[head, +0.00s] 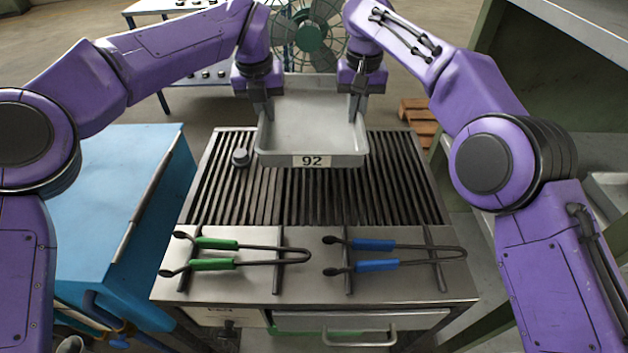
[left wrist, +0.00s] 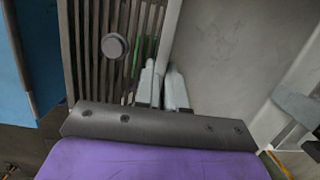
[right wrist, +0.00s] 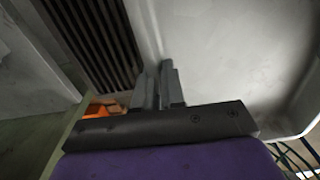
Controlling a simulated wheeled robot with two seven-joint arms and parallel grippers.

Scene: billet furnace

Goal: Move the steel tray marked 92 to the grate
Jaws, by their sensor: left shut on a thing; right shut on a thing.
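The steel tray (head: 312,125) is a shallow grey pan with a label 92 on its near wall. It is over the far part of the dark slatted grate (head: 230,200); I cannot tell whether it touches the slats. It looks empty. My left gripper (head: 260,105) is shut on the tray's left wall, and my right gripper (head: 358,100) is shut on its right wall. The tray's inside fills much of the left wrist view (left wrist: 235,60) and the right wrist view (right wrist: 225,55).
Green-handled tongs (head: 215,243) and blue-handled tongs (head: 375,245) lie on the near steel ledge. A small round knob (head: 240,157) sits on the grate, left of the tray. A blue cabinet (head: 90,210) stands left, a green fan (head: 312,35) behind. The near slats are clear.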

